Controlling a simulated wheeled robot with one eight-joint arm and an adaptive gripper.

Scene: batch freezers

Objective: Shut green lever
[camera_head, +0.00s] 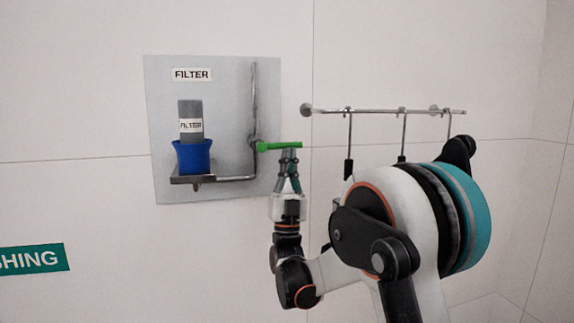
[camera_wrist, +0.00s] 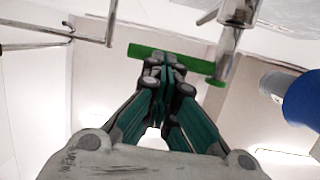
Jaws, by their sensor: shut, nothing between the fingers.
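The green lever (camera_head: 280,146) sticks out to the right from a valve on a thin metal pipe, and lies about level in the head view. In the wrist view the green lever (camera_wrist: 204,67) crosses behind my fingertips. My gripper (camera_head: 289,152) is shut and empty, pointing up, with its tips right at the lever's underside near its middle. In the wrist view my gripper (camera_wrist: 165,64) covers part of the lever. I cannot tell whether the tips touch it.
The pipe (camera_head: 254,100) runs up a grey wall panel (camera_head: 225,75). A blue cup (camera_head: 193,157) with a grey filter (camera_head: 190,112) stands on a small shelf at left. A metal rail (camera_head: 375,110) with several hanging hooks is at right, close to my arm.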

